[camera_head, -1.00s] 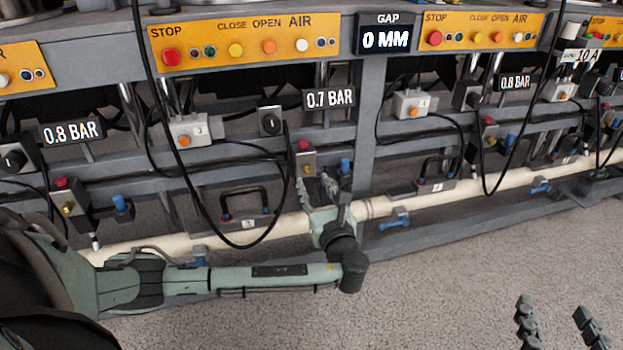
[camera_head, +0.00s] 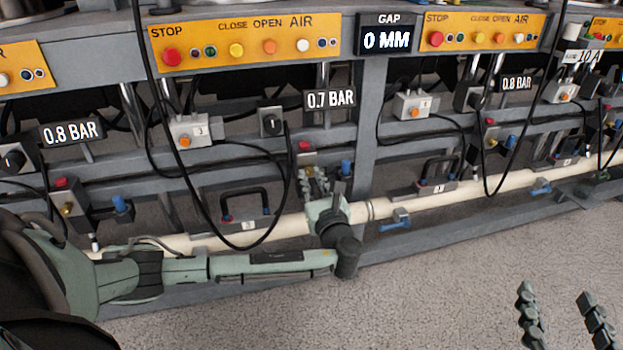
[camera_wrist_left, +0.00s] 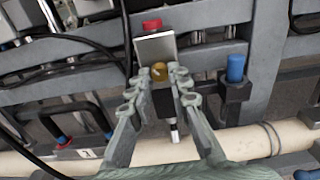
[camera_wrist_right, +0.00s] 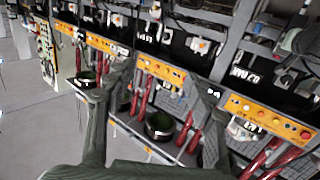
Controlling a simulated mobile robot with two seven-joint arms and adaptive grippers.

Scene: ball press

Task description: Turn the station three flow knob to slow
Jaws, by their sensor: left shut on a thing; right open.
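The station three valve block (camera_head: 306,158) is a grey plate with a red cap on top, below the 0.7 BAR display (camera_head: 330,99). Its round brass flow knob (camera_wrist_left: 160,71) shows in the left wrist view, below the red cap (camera_wrist_left: 152,25). My left gripper (camera_head: 314,180) is shut on the brass knob, with a fingertip on each side. In the head view the fingers hide the knob, and its setting cannot be read. My right gripper (camera_head: 556,300) is open and empty at the lower right, over the floor; its fingers also show in the right wrist view (camera_wrist_right: 150,90).
A blue-handled valve (camera_head: 345,168) stands close right of my left fingers. A black cable (camera_head: 210,208) loops down left of them. A cream pipe (camera_head: 290,226) runs below, under the station three handle (camera_head: 266,192). The floor at the lower right is clear.

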